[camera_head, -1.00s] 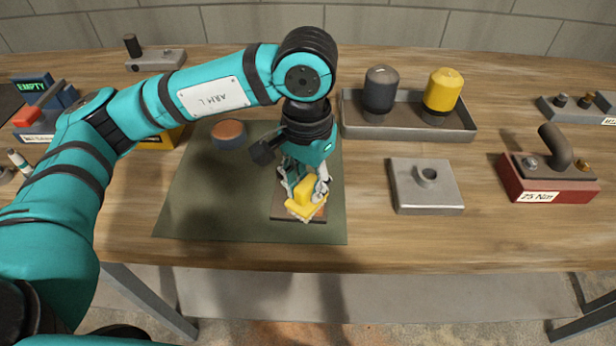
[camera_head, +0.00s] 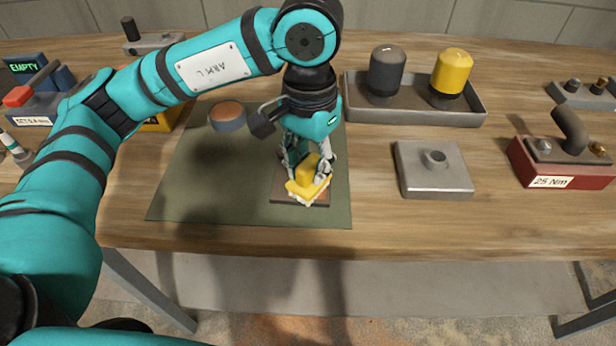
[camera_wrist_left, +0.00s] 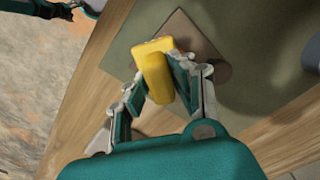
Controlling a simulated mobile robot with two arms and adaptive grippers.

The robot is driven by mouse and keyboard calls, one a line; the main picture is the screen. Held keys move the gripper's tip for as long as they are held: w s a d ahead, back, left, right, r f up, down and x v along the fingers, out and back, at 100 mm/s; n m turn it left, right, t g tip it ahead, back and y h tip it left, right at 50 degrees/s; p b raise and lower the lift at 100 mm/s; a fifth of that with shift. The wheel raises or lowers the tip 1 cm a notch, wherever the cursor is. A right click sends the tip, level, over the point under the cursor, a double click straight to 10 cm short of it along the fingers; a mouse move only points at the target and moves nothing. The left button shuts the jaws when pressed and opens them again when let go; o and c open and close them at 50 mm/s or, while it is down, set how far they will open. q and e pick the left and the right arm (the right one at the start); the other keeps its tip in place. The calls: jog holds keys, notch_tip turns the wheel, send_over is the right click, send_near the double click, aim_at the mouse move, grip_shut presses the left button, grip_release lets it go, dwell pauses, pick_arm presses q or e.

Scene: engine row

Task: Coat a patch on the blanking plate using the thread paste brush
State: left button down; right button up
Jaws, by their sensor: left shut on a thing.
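The thread paste brush (camera_head: 309,181) has a yellow body and pale bristles along its lower edge. My left gripper (camera_head: 308,165) is shut on it. The bristles are over the front right part of a flat brown plate (camera_head: 284,192), which I take as the blanking plate. It lies on a dark green mat (camera_head: 210,180). I cannot tell whether the bristles touch it. In the left wrist view, the yellow brush (camera_wrist_left: 155,72) sits between the fingers, with the plate (camera_wrist_left: 190,38) beyond. No coating is clear; the brush hides part of the plate. Part of my right arm (camera_wrist_left: 60,10) shows at the top left.
A blue-sided round tin (camera_head: 228,118) stands on the mat behind left. A grey tray (camera_head: 410,115) holds a dark and a yellow capped part. A grey metal block (camera_head: 425,182) and a red-based "25 Nm" tool (camera_head: 560,165) stand right. Bare wood lies between mat and block.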

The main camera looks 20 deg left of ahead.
pick_arm(q)
jog(key=shift+w+a+f, duration=0.15)
jog(key=shift+w+a, duration=0.15)
jog(key=shift+w, duration=0.2)
jog(key=shift+w+a+b, duration=0.2)
jog(key=shift+w+b, duration=0.5)
jog(key=shift+w, duration=0.3)
jog(key=shift+w+a, duration=0.15)
jog(key=shift+w, duration=0.55)
pick_arm(e)
jog(key=shift+s+a+f, duration=0.2)
jog(key=shift+a+f, duration=0.8)
jog(key=shift+a, duration=0.2)
